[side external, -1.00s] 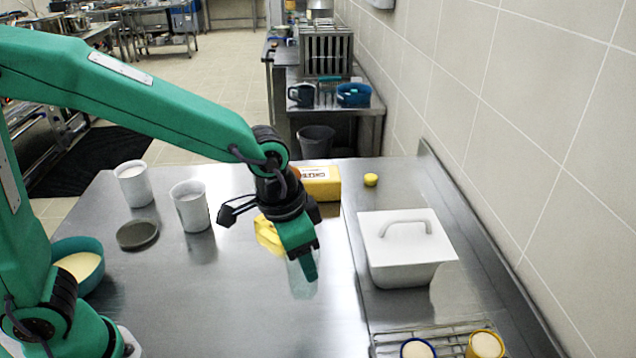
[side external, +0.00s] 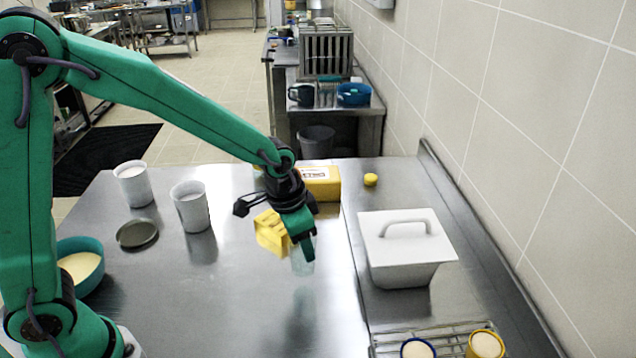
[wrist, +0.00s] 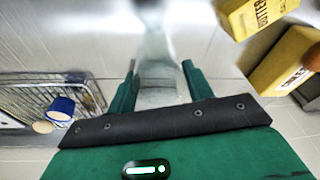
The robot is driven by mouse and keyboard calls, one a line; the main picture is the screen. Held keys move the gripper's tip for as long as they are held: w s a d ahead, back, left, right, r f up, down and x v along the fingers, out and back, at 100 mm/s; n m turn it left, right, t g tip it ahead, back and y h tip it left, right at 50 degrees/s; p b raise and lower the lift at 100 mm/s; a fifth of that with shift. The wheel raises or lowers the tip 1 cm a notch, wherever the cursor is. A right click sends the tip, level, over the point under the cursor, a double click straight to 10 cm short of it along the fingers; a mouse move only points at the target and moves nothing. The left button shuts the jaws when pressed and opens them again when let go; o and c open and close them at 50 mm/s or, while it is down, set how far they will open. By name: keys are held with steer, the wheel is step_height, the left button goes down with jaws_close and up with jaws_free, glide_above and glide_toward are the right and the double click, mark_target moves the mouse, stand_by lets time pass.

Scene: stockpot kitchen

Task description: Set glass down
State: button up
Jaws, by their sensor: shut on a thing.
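A clear glass (side external: 303,262) is in my gripper (side external: 302,245), near the middle of the steel table (side external: 260,310). It stands about upright in the side view, and a faint reflection shows below it with a gap, so it appears held above the surface. In the wrist view the glass (wrist: 160,85) is between the two green fingers of my gripper (wrist: 158,82), which are shut on it. Its upper part is partly hidden by the fingers in the side view.
A yellow box (side external: 271,232) is close left of my gripper, with another yellow carton (side external: 320,183) behind. A white lidded container (side external: 405,250) stands right. Two white cups (side external: 190,207) are left. A wire rack (side external: 440,338) is front right. The front middle is clear.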

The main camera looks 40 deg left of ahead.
steer(key=shift+s+x, duration=0.2)
steer(key=shift+x, duration=0.7)
steer(key=shift+s+x, duration=0.15)
steer(key=shift+x, duration=0.75)
steer(key=shift+o, duration=0.2)
steer(key=shift+f, duration=0.3)
steer(key=o, duration=1)
steer(key=shift+o, duration=0.2)
steer(key=shift+r, duration=0.1)
steer(key=v, duration=1.1)
steer(key=shift+s+r, duration=0.1)
steer(key=shift+r, duration=0.15)
steer(key=shift+s+a+r, duration=0.1)
steer(key=shift+r, duration=0.25)
